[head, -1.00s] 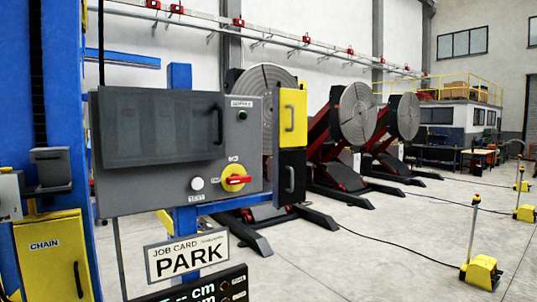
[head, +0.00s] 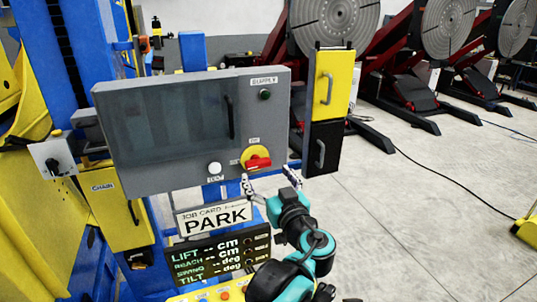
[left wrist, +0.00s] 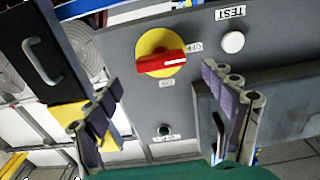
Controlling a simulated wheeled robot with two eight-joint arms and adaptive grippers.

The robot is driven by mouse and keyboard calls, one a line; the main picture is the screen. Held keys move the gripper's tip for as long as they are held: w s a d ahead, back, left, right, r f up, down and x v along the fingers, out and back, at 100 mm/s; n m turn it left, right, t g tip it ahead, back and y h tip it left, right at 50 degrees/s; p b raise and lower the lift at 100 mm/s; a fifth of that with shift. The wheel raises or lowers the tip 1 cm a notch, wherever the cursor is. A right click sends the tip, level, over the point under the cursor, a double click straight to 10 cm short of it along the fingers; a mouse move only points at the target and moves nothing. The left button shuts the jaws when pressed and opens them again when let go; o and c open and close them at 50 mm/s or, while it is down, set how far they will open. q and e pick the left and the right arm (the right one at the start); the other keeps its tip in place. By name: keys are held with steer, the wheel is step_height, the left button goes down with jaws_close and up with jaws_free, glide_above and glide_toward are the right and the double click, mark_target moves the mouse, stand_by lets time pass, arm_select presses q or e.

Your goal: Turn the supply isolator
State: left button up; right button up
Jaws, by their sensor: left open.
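The supply isolator is a red handle on a round yellow plate (head: 254,157), low on the right of the grey control box front. Its handle lies roughly horizontal. In the left wrist view the isolator (left wrist: 160,54) appears upside down, with an OFF label beside it. My left gripper (head: 270,180) is open just in front of and below the isolator in the head view. In the left wrist view its fingers (left wrist: 160,100) are spread wide, with the isolator above and between them, apart from both. My right gripper is not in view.
The white TEST button (head: 214,168) is left of the isolator, and a green lamp (head: 265,95) is above it. A yellow-and-black handled panel (head: 331,85) stands at the box's right. The PARK job card (head: 213,216) and a display (head: 217,252) are below. Open floor is at right.

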mark_target(260, 166)
arm_select(q)
steer(key=p+x, duration=0.1)
steer(key=x, duration=0.5)
steer(key=shift+w, duration=0.3)
steer(key=shift+s+a, duration=0.1)
steer(key=shift+a, duration=0.1)
steer(key=shift+d, duration=0.1)
steer(key=c, duration=1.2)
